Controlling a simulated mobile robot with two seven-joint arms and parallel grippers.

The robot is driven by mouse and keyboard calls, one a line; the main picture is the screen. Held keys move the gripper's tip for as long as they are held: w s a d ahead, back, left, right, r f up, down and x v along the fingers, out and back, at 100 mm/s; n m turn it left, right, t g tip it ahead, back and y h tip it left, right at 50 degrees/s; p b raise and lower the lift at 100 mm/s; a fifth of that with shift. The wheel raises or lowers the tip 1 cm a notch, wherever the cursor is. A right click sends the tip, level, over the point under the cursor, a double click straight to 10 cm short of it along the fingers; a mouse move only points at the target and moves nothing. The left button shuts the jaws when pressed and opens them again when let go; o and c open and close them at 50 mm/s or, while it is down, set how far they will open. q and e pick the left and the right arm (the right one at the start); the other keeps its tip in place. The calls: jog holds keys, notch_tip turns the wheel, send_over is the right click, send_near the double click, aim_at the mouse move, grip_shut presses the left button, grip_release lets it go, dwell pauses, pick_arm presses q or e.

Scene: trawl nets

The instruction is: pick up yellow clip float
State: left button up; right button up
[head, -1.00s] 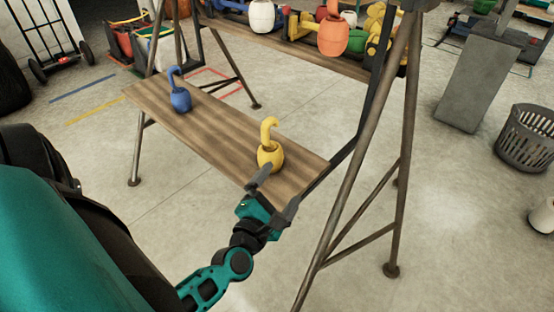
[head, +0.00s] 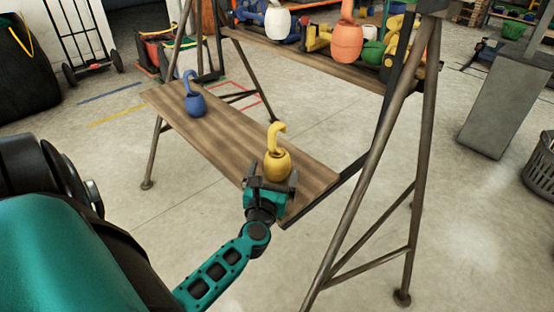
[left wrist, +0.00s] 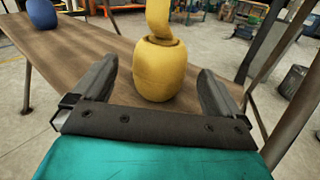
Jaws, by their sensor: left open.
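The yellow clip float (head: 278,164), a rounded body with a hook on top, stands upright on the wooden plank (head: 215,138) near its right end. In the left wrist view the yellow clip float (left wrist: 159,68) is centred ahead, its hook cut off by the top edge. My left gripper (head: 271,182) is open at the plank's near edge, its fingers pointing at the float. In the left wrist view my left gripper (left wrist: 157,85) has one finger on either side of the float's lower front, with gaps at both sides. My right gripper is not in view.
A blue clip float (head: 195,103) stands farther left on the plank; it also shows in the left wrist view (left wrist: 42,15). A metal trestle leg (head: 372,160) slants down on the right.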

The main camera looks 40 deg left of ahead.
aim_at(277, 159)
pick_arm(q)
jog(key=x, duration=0.5)
jog(key=shift+w+r, duration=0.15)
jog(key=shift+c, duration=0.2)
jog(key=c, duration=0.9)
jog(key=shift+c, duration=0.4)
jog(key=shift+r, duration=0.1)
